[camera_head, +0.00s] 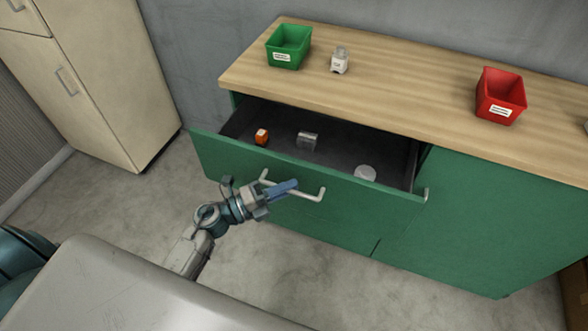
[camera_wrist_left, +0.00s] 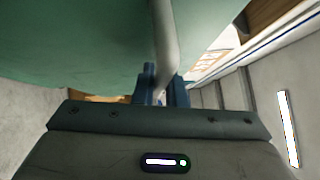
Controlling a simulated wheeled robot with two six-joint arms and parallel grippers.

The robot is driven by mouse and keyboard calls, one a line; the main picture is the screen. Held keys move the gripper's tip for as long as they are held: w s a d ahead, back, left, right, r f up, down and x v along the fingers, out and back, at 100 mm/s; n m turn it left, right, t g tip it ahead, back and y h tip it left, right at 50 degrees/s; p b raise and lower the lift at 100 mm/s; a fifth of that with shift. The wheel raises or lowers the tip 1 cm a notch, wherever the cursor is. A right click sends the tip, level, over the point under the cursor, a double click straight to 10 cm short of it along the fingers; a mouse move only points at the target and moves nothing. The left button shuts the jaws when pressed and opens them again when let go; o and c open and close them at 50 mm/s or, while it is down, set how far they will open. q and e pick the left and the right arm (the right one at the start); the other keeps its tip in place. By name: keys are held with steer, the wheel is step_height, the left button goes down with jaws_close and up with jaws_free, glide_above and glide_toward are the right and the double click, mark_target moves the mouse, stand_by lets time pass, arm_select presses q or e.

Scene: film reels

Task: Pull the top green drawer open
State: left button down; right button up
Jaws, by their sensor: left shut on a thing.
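The top green drawer (camera_head: 225,157) stands partly open below the wooden counter in the head view. Its pale bar handle (camera_head: 312,195) runs across the front. My left gripper (camera_head: 284,188) is at the handle and shut on it. In the left wrist view the handle (camera_wrist_left: 165,40) passes between the blue fingers of my left gripper (camera_wrist_left: 161,85), with the green drawer front (camera_wrist_left: 80,45) beside it. Inside the drawer lie an orange object (camera_head: 262,137), a grey metallic container (camera_head: 307,141) and a white round object (camera_head: 366,172). My right gripper is not in view.
On the wooden counter (camera_head: 400,95) stand a green bin (camera_head: 289,46), a small white-labelled jar (camera_head: 340,60) and a red bin (camera_head: 500,95). A beige cabinet (camera_head: 100,75) stands at the left. Bare floor lies in front of the drawer.

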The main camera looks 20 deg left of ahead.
arm_select(q)
steer(key=s, duration=0.9)
steer(key=shift+s+a, duration=0.15)
steer(key=shift+s, duration=0.2)
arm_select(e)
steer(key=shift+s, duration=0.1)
arm_select(q)
steer(key=c, duration=1.8)
jaws_free()
steer(key=shift+o, duration=0.2)
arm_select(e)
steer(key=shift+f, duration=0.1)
